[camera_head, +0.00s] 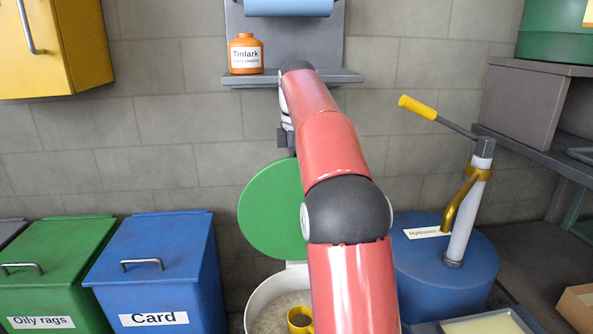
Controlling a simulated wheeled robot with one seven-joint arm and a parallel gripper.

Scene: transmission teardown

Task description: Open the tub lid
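The tub (254,304) is round and white and stands at the bottom centre. Its green round lid (262,214) stands up, tilted open at the back of the tub. The inside of the tub shows pale contents and a yellow cup-like thing (299,319). My red arm crosses in front and hides the right part of the lid and the tub. My gripper (286,137) shows only in part, as dark and pale pieces beside the arm, above the lid. Its fingers are hidden, and I cannot tell whether it touches the lid.
Green "Oily rags" (62,262) and blue "Card" (165,262) bins stand left. A blue drum (430,275) with a yellow-handled pump (464,205) stands right. Above is a shelf (345,76) with an orange "Tinlark" bottle (246,55). A grey bench (535,265) is far right.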

